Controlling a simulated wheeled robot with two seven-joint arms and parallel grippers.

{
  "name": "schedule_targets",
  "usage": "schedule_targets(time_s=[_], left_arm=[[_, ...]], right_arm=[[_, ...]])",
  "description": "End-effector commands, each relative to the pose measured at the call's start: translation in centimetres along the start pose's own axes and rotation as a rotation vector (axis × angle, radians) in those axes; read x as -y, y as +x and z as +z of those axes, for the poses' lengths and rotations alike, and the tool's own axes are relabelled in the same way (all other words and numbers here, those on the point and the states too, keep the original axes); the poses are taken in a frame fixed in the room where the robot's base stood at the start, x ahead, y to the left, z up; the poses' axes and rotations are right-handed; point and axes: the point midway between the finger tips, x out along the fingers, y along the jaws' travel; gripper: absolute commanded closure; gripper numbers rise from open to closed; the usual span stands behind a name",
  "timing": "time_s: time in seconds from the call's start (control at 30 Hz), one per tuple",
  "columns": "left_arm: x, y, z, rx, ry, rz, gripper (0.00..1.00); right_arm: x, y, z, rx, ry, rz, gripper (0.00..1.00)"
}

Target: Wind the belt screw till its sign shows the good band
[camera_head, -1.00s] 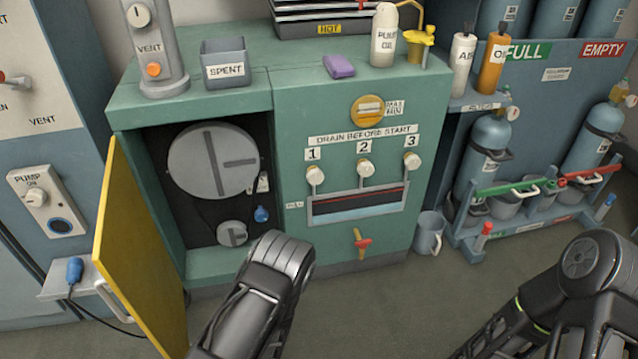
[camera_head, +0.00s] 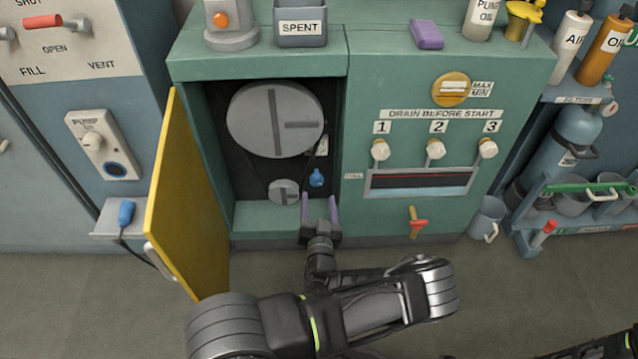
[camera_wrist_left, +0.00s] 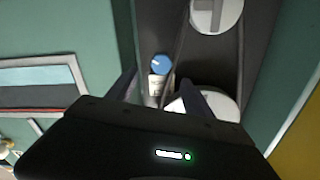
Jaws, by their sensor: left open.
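The belt screw has a blue knob (camera_head: 317,179) inside the open cabinet bay, right of the small pulley (camera_head: 284,192). A belt runs between it and the large grey pulley (camera_head: 275,120). A small pale sign (camera_head: 322,147) sits above the knob; its marking is too small to read. My left gripper (camera_head: 319,207) is open and empty, its purple fingers just below and in front of the knob. In the left wrist view, upside down, the blue knob (camera_wrist_left: 160,65) and the sign (camera_wrist_left: 156,87) show between the fingers. My right gripper is out of view.
The yellow door (camera_head: 190,200) stands open left of the bay. The bay's right wall and green sill (camera_head: 265,217) lie close to my left gripper.

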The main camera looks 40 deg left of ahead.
Motion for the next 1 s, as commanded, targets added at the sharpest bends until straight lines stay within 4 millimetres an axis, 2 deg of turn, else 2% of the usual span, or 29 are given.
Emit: schedule_targets(time_s=[0.3,0.5,0.8,1.0], left_arm=[[0.0,4.6,0.2,0.000,0.002,0.000,0.40],[0.0,6.7,0.1,0.001,0.002,-0.001,0.40],[0.0,7.0,0.1,0.002,0.002,0.000,0.40],[0.0,7.0,0.1,0.002,0.002,0.000,0.55]], right_arm=[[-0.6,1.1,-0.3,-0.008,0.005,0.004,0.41],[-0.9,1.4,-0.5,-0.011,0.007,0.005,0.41],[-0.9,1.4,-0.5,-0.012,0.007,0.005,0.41],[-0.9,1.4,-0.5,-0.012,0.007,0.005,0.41]])
